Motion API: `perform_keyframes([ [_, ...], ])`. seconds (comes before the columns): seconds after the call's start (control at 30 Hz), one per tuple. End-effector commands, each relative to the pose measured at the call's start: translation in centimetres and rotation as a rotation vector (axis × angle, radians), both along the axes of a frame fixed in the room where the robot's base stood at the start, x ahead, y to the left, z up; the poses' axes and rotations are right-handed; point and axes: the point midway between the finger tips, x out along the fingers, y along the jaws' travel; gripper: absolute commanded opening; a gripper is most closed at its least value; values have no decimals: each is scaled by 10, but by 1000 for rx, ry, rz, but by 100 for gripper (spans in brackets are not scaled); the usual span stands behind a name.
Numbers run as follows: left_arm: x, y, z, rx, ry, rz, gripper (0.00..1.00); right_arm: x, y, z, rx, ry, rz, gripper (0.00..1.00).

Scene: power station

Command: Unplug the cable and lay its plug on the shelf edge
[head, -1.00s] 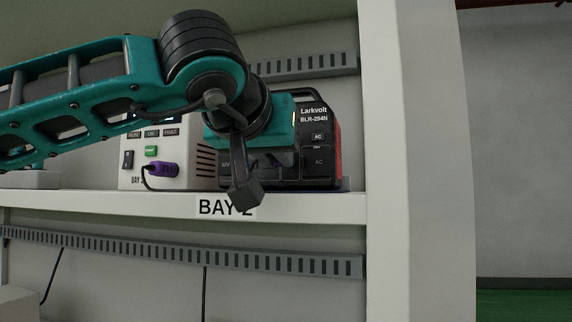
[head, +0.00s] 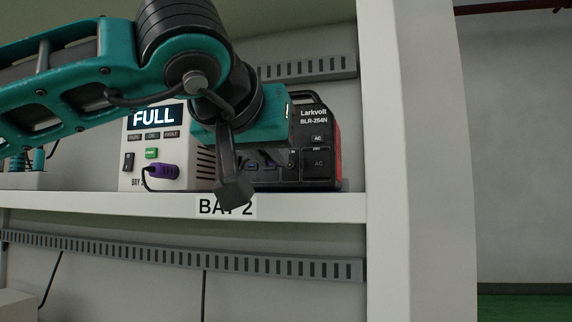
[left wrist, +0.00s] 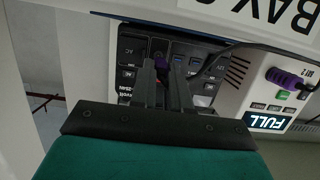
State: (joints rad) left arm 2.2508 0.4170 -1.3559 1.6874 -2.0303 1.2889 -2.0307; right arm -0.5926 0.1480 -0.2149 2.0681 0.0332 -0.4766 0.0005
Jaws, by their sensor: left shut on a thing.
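The black and red power station (head: 322,150), marked Larkvolt BLR-254N, stands on the shelf (head: 120,203) above the BAY 2 label (head: 228,207). The white charger (head: 190,160) beside it shows FULL, and a purple plug (head: 163,171) sits in its front. My left gripper (left wrist: 162,78) is in front of the power station's port panel. It is shut on a purple plug (left wrist: 160,61) of the black cable (left wrist: 212,60). I cannot tell whether this plug is still seated in its port. My arm partly hides the power station in the head view. My right gripper is not in view.
A white upright post (head: 415,150) bounds the bay on the right. Slotted rails (head: 180,253) run below the shelf and behind it. A grey box with teal parts (head: 28,178) is at the far left.

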Motion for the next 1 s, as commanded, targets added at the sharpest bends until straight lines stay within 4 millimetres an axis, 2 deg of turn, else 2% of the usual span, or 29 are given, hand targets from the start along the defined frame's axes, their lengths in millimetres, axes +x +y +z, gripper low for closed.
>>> perform_keyframes([
  [1.0,-37,13,0,0,-1,2,0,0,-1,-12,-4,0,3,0],
])
